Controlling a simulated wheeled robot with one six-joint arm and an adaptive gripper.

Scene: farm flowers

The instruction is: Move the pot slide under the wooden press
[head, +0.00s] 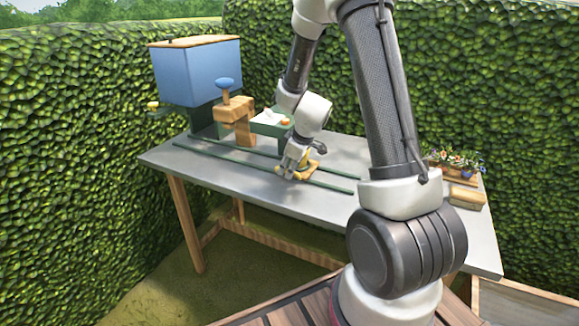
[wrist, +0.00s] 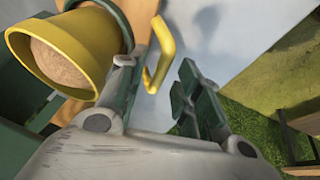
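The pot slide shows in the wrist view as a yellow pot (wrist: 92,50) filled with brown material, a wooden piece beside it and a yellow handle (wrist: 163,55). In the head view, a bit of yellow slide (head: 310,170) shows by the green rails, mostly hidden by my gripper (head: 292,172). My gripper in the wrist view (wrist: 157,72) is open, with the handle between its fingers and a visible gap on the right side. The wooden press (head: 236,115), with a blue knob (head: 226,85) on top, stands farther left along the rails.
A blue hopper (head: 197,72) stands at the table's left end. A white-topped green box (head: 268,122) sits behind the rails. Potted flowers (head: 455,162) and a tan block (head: 466,195) are at the right. The grey table (head: 225,180) is clear in front.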

